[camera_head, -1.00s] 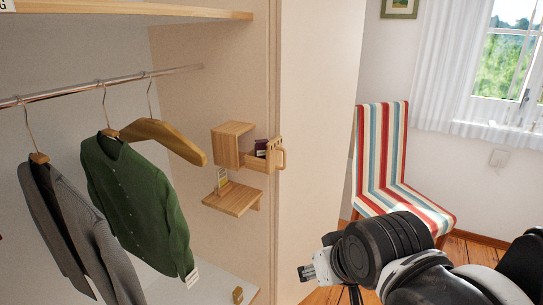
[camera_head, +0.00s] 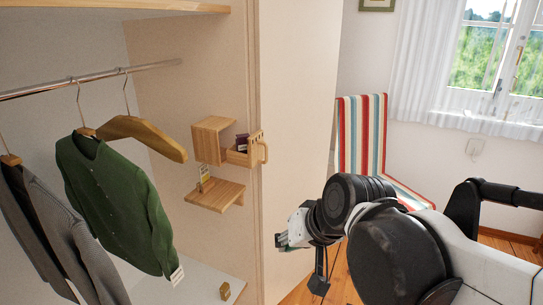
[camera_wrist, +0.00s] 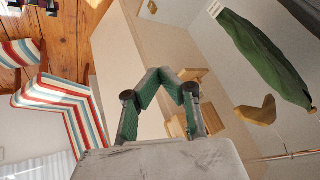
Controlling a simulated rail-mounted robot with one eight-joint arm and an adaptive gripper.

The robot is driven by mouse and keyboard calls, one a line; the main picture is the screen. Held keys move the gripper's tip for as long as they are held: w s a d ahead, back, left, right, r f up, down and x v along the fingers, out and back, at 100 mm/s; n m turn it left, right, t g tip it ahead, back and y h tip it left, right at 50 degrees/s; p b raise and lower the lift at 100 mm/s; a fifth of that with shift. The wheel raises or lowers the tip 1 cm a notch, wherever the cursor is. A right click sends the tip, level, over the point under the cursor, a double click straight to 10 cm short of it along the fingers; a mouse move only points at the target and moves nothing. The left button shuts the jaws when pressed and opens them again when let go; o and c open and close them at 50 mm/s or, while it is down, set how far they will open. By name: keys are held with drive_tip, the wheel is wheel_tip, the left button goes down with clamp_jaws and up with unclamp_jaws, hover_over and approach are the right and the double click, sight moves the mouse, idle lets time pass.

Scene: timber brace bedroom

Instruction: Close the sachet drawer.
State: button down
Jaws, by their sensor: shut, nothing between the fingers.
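The sachet drawer (camera_head: 237,158) is a small light-wood drawer standing open out of its box housing (camera_head: 210,141) on the wardrobe's inner side wall. It has a looped wooden handle (camera_head: 265,152) on its front, and a dark purple sachet (camera_head: 242,141) shows inside. My gripper (camera_head: 283,241) is below and to the right of the drawer in the head view, apart from it. In the wrist view my gripper (camera_wrist: 166,73) is shut and empty, its green-padded fingertips together. Small wooden parts on the wall show partly hidden behind the right finger there; I cannot tell which is the drawer.
A small wooden shelf (camera_head: 217,195) with a little labelled item sits below the drawer. A green shirt (camera_head: 112,205), a grey garment (camera_head: 65,235) and a bare hanger (camera_head: 142,136) hang at left. A striped chair (camera_head: 362,140) stands at right.

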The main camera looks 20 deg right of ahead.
drive_tip(key=w+d+r+m+t+y, duration=0.1)
drive_tip(key=w+d+m+y, duration=0.15)
drive_tip(key=w, duration=0.55)
drive_tip(key=w+d+r+m+t+y, duration=0.1)
drive_tip(key=w+d+m+t+y, duration=0.15)
drive_tip(key=w, duration=0.45)
drive_tip(key=w+d+r+m+t+y, duration=0.1)
drive_tip(key=w+d+m+t+y, duration=0.15)
drive_tip(key=d, duration=0.35)
drive_tip(key=w+d+m+t+y, duration=0.1)
drive_tip(key=w+d+t, duration=0.1)
drive_tip(key=w+d, duration=0.3)
drive_tip(key=p+x, duration=0.1)
drive_tip(key=x, duration=1.1)
drive_tip(key=shift+w, duration=0.45)
drive_tip(key=shift+f, duration=0.1)
